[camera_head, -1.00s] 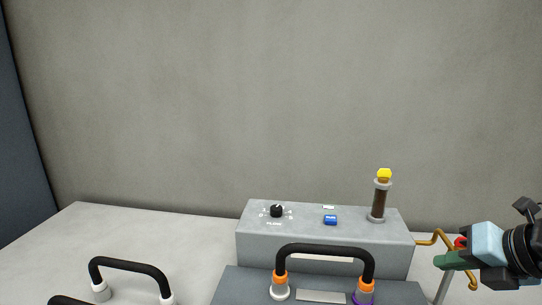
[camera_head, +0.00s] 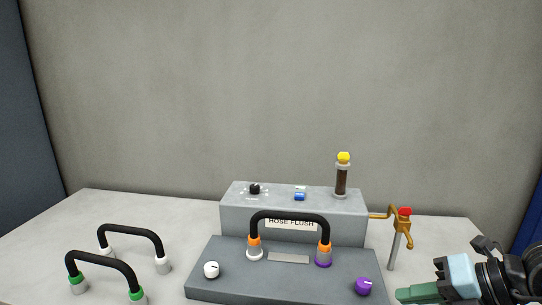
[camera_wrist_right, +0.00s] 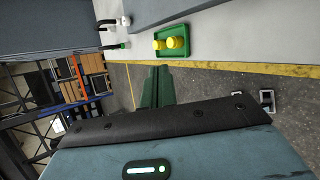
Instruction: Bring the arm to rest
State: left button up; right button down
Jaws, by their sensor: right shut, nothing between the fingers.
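My right gripper (camera_head: 403,296) is at the lower right of the head view, with green fingers pointing left. In the right wrist view its green fingers (camera_wrist_right: 158,88) are together with nothing between them. It is apart from the grey hose flush station (camera_head: 290,215) and in front of the brass tap with a red top (camera_head: 404,212). A black hose (camera_head: 290,214) arches between two orange-collared fittings on the station's lower block. My left gripper is not in view.
Two more black hoses (camera_head: 130,228) (camera_head: 100,255) stand at the left of the pale table (camera_head: 60,215). A purple knob (camera_head: 363,287) and a white knob (camera_head: 211,269) sit on the lower block. In the right wrist view a green tray (camera_wrist_right: 186,36) holds yellow parts near the table edge.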

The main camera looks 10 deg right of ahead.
jog(key=s+a+f+m+t+y, duration=0.25)
jog(key=a+f+m+y, duration=0.2)
jog(key=a+y, duration=0.3)
jog(key=s+d+f+m+t+h+p, duration=0.1)
jog(key=d+f+m+t+h, duration=0.1)
jog(key=f+m+t+h, duration=0.45)
jog(key=d+f+m+t+h+p, duration=0.1)
jog(key=d+f+m+h, duration=0.15)
jog(key=f+m, duration=0.7)
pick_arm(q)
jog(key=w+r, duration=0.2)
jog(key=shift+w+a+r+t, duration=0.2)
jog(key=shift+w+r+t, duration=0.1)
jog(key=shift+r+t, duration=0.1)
pick_arm(e)
jog(key=s+a+f+m+g+h, duration=0.2)
jog(key=s+a+f+m+g, duration=0.1)
jog(key=s+f, duration=0.6)
jog(key=s+a+f+m+g+h, duration=0.2)
jog(key=s+f+m+g, duration=0.3)
jog(key=s+f, duration=0.3)
jog(key=shift+s+a+f+m, duration=0.35)
jog(key=shift+s+a+m, duration=0.15)
jog(key=shift+a+m, duration=0.2)
